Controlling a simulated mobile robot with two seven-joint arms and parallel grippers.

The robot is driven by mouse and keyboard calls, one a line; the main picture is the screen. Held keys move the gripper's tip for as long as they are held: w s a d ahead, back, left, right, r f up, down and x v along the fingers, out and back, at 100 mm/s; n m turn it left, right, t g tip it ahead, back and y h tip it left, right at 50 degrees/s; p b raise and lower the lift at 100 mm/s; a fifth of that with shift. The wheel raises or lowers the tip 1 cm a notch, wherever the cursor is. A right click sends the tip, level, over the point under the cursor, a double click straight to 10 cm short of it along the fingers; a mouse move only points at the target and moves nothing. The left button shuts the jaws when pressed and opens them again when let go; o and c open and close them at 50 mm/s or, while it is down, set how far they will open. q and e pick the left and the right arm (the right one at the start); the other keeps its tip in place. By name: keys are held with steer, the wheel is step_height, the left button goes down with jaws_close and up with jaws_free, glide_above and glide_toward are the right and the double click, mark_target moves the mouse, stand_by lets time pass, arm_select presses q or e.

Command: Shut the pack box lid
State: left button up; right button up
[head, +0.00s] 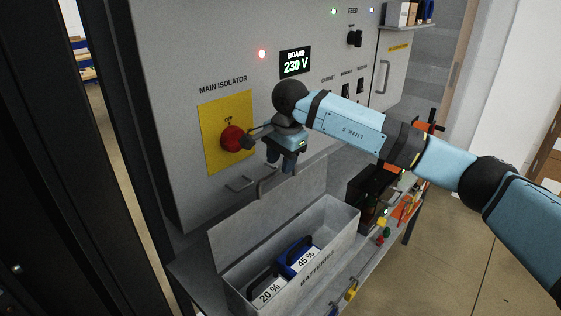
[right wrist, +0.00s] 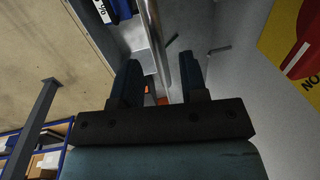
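The grey pack box (head: 330,253), marked BATTERIES, stands on a bench with its lid (head: 268,217) raised at the back. I see gaps beside the bar; contact is unclear. A blue-handled battery (head: 299,256) marked 45 % and another marked 20 % (head: 268,292) lie in the box. My left gripper is out of view.
A grey cabinet stands behind, with a red isolator knob (head: 236,138) on a yellow plate (head: 213,119) and a low handle (head: 240,184) near the lid. A dark unit (head: 370,190) and small coloured parts (head: 383,236) sit right of the box.

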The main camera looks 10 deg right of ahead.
steer(key=shift+w+a+f, duration=0.1)
steer(key=shift+f, duration=0.7)
jaws_close()
